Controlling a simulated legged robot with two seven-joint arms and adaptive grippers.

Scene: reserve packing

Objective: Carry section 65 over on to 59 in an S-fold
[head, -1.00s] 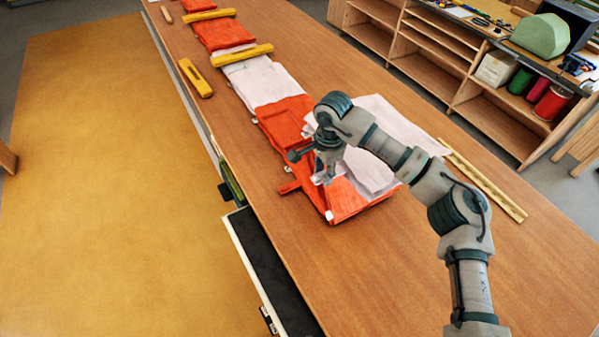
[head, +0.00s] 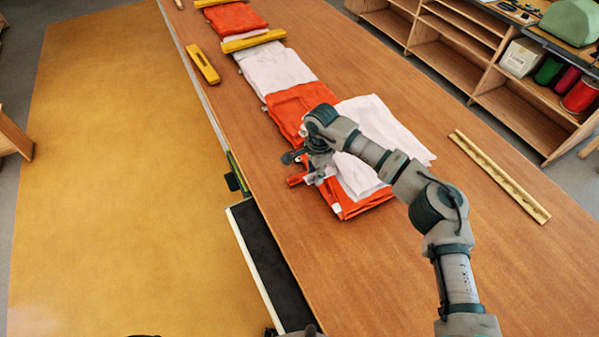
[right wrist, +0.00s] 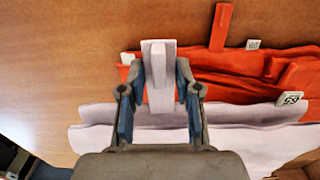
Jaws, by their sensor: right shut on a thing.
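A long orange and white fabric strip runs down the table in folded sections. Its near end is a stack of white fabric (head: 385,125) and orange fabric (head: 365,207), with orange showing at the front edge. My right gripper (head: 320,176) is low at the stack's left side, by an orange strap. In the right wrist view, its fingers (right wrist: 159,85) are shut on a pale tab-like piece (right wrist: 158,60). White layers (right wrist: 240,145) lie below the orange folds. One tag (right wrist: 290,98) reads 59 or 65; its orientation leaves this unclear.
Yellow bars (head: 252,41) lie across the strip farther up, and another (head: 203,64) lies beside it. A pale yellow slatted strip (head: 500,177) is on the right. Bare tabletop (head: 440,240) surrounds the stack's front. Shelving (head: 470,50) stands behind.

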